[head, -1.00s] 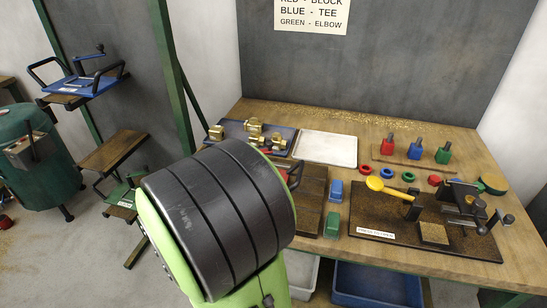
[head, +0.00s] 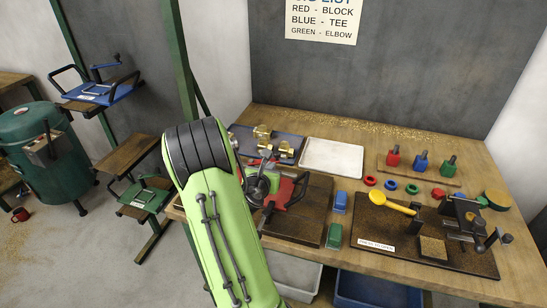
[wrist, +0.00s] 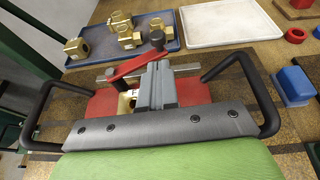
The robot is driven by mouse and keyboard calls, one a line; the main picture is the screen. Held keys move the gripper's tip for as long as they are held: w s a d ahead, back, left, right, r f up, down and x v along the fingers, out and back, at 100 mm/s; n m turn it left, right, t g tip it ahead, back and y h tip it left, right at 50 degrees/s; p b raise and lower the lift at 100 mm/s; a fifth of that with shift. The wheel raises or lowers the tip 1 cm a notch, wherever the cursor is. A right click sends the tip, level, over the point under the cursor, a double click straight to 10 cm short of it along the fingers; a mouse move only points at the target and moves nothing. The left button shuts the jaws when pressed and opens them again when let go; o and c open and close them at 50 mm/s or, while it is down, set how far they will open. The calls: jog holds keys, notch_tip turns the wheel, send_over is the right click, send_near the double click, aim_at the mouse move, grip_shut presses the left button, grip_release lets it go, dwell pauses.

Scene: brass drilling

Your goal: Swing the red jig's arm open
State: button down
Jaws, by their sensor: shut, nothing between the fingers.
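The red jig (wrist: 192,91) sits on the bench, with a black loop handle at each side. In the head view its red part (head: 284,190) shows just right of my arm, partly hidden. A brass piece (wrist: 126,104) shows below the arm, partly hidden. My gripper (wrist: 158,70) is shut and empty, over the middle of the jig and close beside the red arm. I cannot tell whether it touches the arm.
Behind the jig are a blue tray (wrist: 89,59) with several brass fittings and a white tray (wrist: 230,24). Blue (head: 340,202) and green (head: 333,236) blocks lie to its right. A drilling board (head: 461,261) with a yellow-handled tool stands farther right.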

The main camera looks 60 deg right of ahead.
aim_at(276, 155)
jog(key=d, duration=0.2)
jog(key=w+d, duration=0.1)
jog(key=d, duration=0.1)
jog(key=shift+d+f, duration=0.1)
jog(key=shift+f, duration=0.05)
jog(key=shift+p, duration=0.4)
jog(key=shift+d+r+p, duration=0.25)
jog(key=shift+p, duration=0.3)
jog(key=shift+p+x, duration=0.85)
jog(key=shift+a+r, duration=0.1)
